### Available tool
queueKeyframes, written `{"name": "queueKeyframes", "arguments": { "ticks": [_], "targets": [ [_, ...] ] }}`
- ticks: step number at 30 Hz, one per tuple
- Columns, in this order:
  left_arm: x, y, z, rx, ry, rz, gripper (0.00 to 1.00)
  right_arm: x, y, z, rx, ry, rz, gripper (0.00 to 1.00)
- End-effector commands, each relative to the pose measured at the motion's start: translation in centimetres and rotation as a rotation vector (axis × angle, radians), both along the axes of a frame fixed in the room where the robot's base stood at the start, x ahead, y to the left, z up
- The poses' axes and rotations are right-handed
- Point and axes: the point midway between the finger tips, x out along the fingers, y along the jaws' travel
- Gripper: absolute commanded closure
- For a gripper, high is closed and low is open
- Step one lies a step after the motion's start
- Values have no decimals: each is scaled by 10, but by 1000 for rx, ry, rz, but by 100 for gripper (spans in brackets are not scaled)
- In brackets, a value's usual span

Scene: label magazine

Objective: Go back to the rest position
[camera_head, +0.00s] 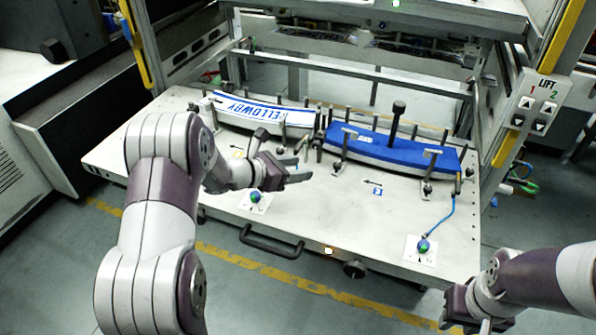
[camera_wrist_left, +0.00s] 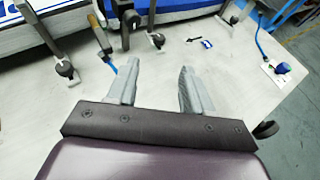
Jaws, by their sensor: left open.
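My left gripper (camera_head: 290,170) is open and empty above the front middle of the white work table (camera_head: 310,205). In the left wrist view its two fingers (camera_wrist_left: 155,88) are apart with only bare table top between them. My right gripper (camera_head: 468,312) is at the lower right, in front of the table's right corner. Its fingers are not clear enough to tell open from shut. A white label stack with blue "YELLOWBY" lettering (camera_head: 262,112) lies in the left magazine. A blue stack (camera_head: 385,148) lies in the right magazine.
Upright pins and dark clamps surround both magazines, with a tall black knob (camera_head: 397,112) by the blue stack. Green-blue buttons (camera_head: 256,197) and (camera_head: 423,246) sit near the front edge. A black handle (camera_head: 271,243) hangs on the front. A LIFT panel (camera_head: 536,102) stands right.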

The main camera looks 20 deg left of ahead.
Motion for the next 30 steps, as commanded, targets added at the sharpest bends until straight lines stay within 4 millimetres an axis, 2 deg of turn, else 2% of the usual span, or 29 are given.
{"name": "queueKeyframes", "arguments": {
  "ticks": [14, 17, 20, 21, 23, 24, 27, 30],
  "targets": [
    [1, 0, 1, 0, 0, -1, 49, 0, 0, 1, 0, 0, 0, 64],
    [-7, -8, 0, 41, 5, -49, 49, 0, 0, 1, 0, 0, 0, 64],
    [-48, -40, -7, 243, 21, -281, 49, 0, 0, 1, 0, 0, 0, 64],
    [-76, -53, -12, 376, 17, -436, 49, 0, 0, 1, 0, 0, 0, 64],
    [-123, -65, -20, 596, -10, -699, 49, 0, 0, 1, 0, 0, 0, 64],
    [-152, -66, -23, 737, -45, -878, 49, 0, 0, 1, 0, 0, 0, 64],
    [-207, -54, -26, 1043, -166, -1275, 49, 0, 0, 1, 0, 0, 0, 64],
    [-242, -37, -23, 1291, -325, -1632, 49, 0, 0, 1, 0, 0, 0, 64]
  ]
}}
